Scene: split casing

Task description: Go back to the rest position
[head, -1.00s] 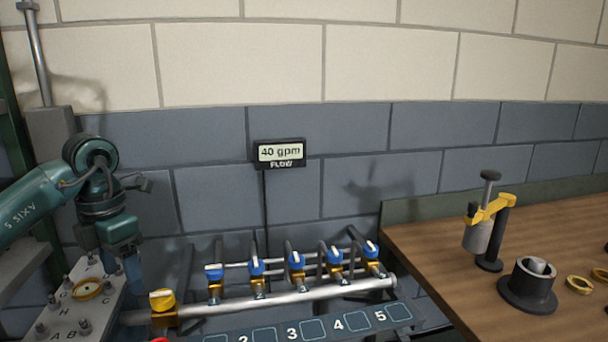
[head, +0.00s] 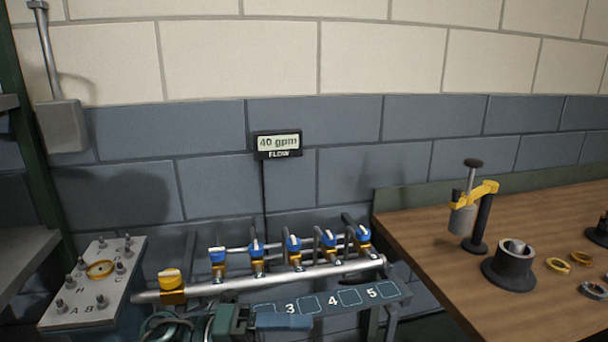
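My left arm's teal end shows at the bottom edge, in front of the numbered panel (head: 391,291). My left gripper (head: 286,321) is low there and points to the right; its fingers are too unclear to tell open from shut. It covers the panel's left part, and I see nothing held in it. My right gripper is out of view.
A pipe manifold (head: 330,271) with several blue-handled valves and a yellow one stands behind my gripper. A studded plate (head: 118,284) with a brass ring is at left. A wooden table (head: 420,255) at right holds a yellow-armed press (head: 480,190), a dark cup (head: 509,268) and rings. The flow display (head: 278,144) reads 40 gpm.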

